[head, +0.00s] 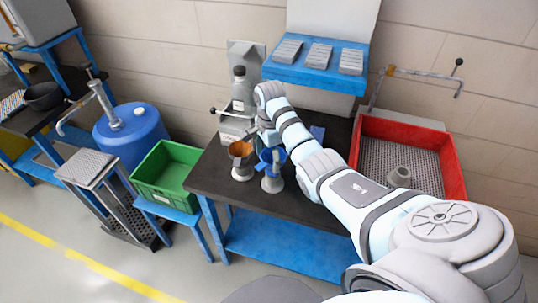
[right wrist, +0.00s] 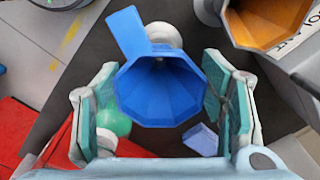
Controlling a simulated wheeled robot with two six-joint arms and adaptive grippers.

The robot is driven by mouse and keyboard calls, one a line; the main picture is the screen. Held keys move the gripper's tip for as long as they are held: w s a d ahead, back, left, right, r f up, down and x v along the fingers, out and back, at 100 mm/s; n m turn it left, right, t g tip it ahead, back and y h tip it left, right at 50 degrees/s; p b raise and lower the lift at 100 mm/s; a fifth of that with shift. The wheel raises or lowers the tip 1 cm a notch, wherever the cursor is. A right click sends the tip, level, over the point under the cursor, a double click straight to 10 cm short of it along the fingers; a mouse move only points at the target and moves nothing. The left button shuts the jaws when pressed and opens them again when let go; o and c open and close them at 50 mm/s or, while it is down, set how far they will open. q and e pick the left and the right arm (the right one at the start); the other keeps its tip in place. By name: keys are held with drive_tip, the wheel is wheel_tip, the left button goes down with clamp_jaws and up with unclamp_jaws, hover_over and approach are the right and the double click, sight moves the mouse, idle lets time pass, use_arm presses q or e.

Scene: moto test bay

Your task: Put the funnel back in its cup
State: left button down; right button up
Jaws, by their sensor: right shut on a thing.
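The blue funnel (right wrist: 160,92) is between the green-padded fingers of my right gripper (right wrist: 165,105), which is shut on it. In the head view the blue funnel (head: 267,157) is right above a grey cup (head: 272,183) at the front of the dark bench. I cannot tell whether its spout is inside the cup. In the wrist view a pale round part (right wrist: 164,34) shows behind the funnel. An orange funnel (head: 240,149) sits in another grey cup (head: 242,171) just to the left. My left gripper is not in view.
A green crate (head: 168,178) is to the left. A red tray (head: 452,170) with a grey cup-like part (head: 399,177) is to the right. A blue shelf (head: 318,77) is behind.

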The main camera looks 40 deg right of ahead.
drive_tip(key=shift+f, duration=0.25)
drive_tip(key=shift+f, duration=0.1)
idle(0.3)
drive_tip(key=shift+f, duration=0.6)
drive_tip(key=shift+f, duration=0.15)
idle(0.4)
drive_tip(key=o, duration=1.2)
